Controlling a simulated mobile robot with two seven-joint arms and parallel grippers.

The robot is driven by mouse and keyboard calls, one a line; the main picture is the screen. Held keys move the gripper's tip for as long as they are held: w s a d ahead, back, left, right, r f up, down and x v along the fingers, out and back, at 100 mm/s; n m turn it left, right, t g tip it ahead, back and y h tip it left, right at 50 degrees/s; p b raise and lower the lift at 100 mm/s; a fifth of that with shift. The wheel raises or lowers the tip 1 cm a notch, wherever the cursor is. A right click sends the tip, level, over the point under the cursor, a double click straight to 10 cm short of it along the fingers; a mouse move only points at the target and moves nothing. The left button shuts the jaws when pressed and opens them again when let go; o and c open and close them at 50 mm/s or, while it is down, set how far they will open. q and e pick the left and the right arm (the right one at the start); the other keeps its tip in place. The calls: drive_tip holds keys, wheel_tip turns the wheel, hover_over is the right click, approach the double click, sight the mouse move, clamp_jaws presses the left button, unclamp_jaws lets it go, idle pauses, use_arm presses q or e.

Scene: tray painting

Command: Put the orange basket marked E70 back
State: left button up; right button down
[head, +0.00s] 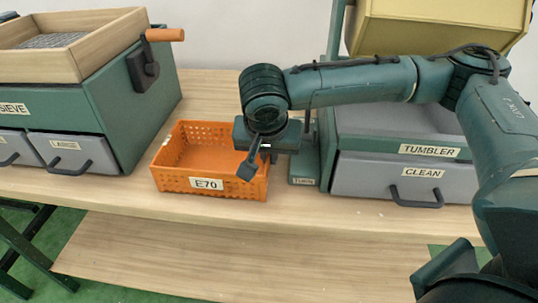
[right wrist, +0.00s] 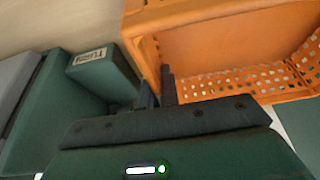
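The orange basket (head: 207,184) marked E70 stands on the wooden table between the sieve unit and the tumbler unit. It looks empty and has perforated walls. My right gripper (head: 254,160) is at its right wall, pointing down. In the right wrist view the two dark fingers (right wrist: 159,90) are close together, with the wall of the basket (right wrist: 215,40) running between them. They look shut on that wall. The arm hides part of the basket's back right corner. My left gripper is in neither view.
The green sieve unit (head: 110,107) with drawers and a crank stands to the left. The tumbler unit (head: 400,125) with a grey CLEAN drawer (head: 385,178) is close on the right, beside a small green labelled block (head: 304,170). Bare table (head: 205,95) lies behind the basket.

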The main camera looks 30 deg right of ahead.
drive_tip(key=c, duration=2)
unclamp_jaws()
drive_tip(key=shift+f, duration=0.1)
drive_tip(key=shift+c, duration=0.2)
drive_tip(key=o, duration=0.4)
